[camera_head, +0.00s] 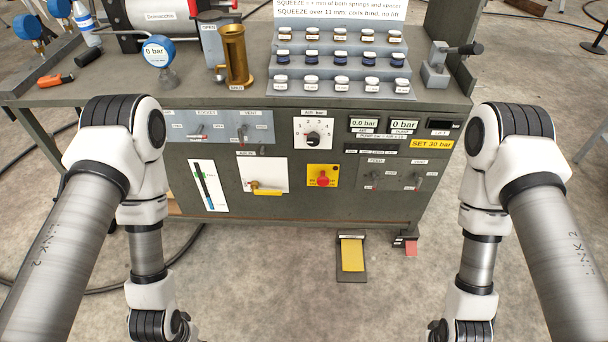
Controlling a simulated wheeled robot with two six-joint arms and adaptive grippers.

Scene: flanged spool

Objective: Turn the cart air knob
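The air knob (313,138) is a small dark knob on a white plate marked with numbers. It sits on the front panel of the grey-green cart (290,215), near the middle. A label above it seems to read "AIR bar". My two arms come in from the left and right and bend downward in front of the cart. Both grippers are below the picture's edge and out of view. Nothing of mine touches the knob, and it is fully visible between the arms.
A red knob on a yellow plate (322,177) and a yellow lever (266,190) sit below the knob. Displays reading 0.0 bar (364,125) and 0 bar (404,125) are to its right. Jars fill a stepped rack (345,90) above. A yellow pedal (352,255) lies on the floor.

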